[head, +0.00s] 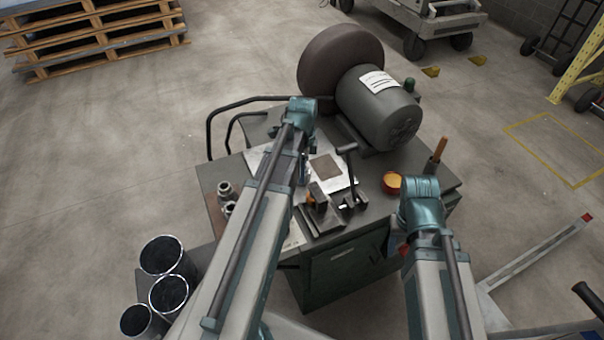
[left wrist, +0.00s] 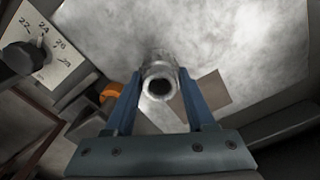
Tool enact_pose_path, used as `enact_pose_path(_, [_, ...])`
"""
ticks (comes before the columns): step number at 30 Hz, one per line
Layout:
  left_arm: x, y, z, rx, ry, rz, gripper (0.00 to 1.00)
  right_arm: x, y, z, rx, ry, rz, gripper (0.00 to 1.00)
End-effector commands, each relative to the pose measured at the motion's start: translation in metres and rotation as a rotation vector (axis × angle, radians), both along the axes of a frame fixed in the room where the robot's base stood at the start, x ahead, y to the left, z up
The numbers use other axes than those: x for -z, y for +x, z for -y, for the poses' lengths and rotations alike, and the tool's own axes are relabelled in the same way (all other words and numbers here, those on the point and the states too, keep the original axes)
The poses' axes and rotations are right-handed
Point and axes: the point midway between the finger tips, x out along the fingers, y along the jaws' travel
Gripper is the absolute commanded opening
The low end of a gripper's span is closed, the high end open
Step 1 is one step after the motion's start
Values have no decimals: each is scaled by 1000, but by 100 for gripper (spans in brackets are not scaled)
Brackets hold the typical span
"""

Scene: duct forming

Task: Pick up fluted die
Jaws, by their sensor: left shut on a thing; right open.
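A bare metal cylinder with a dark round hole, apparently the die (left wrist: 160,85), sits between the two blue fingers of my left gripper (left wrist: 161,100) in the left wrist view. The gripper is shut on it; fluting on its side is not clear to see. In the head view my left gripper (head: 303,170) is over the work table (head: 390,165), partly hidden by my arm. Metal fittings (head: 226,196) stand at the table's left side. My right gripper (head: 391,241) is open, at the table's front right, mostly hidden behind my right arm.
A large grey motor with a brown wheel (head: 378,105) fills the table's back. A clamp-like tool (head: 350,178), an orange-topped tin (head: 392,182) and a pale sheet (head: 340,178) lie nearby. Dark-filled cylinders (head: 162,256) stand at front left. A numbered card (left wrist: 43,45) shows at upper left.

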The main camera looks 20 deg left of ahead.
Motion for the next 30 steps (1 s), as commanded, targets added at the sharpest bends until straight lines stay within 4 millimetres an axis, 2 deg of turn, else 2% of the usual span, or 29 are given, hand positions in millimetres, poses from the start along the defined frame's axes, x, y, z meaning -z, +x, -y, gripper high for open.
enact_pose_path(8, [-2, 0, 0, 0, 0, 0, 0, -2, 0, 0, 0, 0, 0, 50])
enact_pose_path(14, [-13, 0, 0, 0, 0, 0, 0, -13, 0, 0, 0, 0, 0, 50])
enact_pose_path(20, [-37, 0, 0, 0, 0, 0, 0, -37, 0, 0, 0, 0, 0, 50])
enact_pose_path(30, [-88, 0, 0, 0, 0, 0, 0, -88, 0, 0, 0, 0, 0, 50])
